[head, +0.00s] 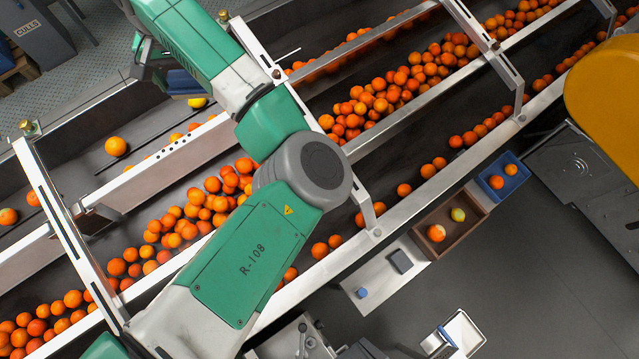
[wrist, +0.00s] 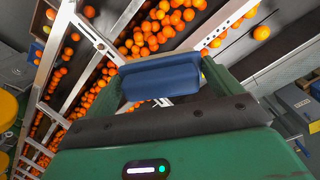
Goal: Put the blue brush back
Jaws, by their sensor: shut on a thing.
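A blue block-shaped thing, which I take for the blue brush (wrist: 160,80), is held across the front of my gripper (wrist: 163,98) in the wrist view. My gripper is shut on it. Its underside and any bristles cannot be made out. In the head view the blue brush (head: 184,83) shows partly beside my green arm at the upper left, over the far conveyor lane. A yellow fruit (head: 197,102) shows right by it. My arm hides most of the gripper in the head view.
Conveyor lanes full of oranges (head: 375,100) run diagonally between metal rails and cross frames. A pale shelf (head: 378,283) carries a grey block (head: 401,261) and a small blue piece (head: 361,293). Beside it are a brown tray (head: 462,222) and a blue tray (head: 518,167) with fruit.

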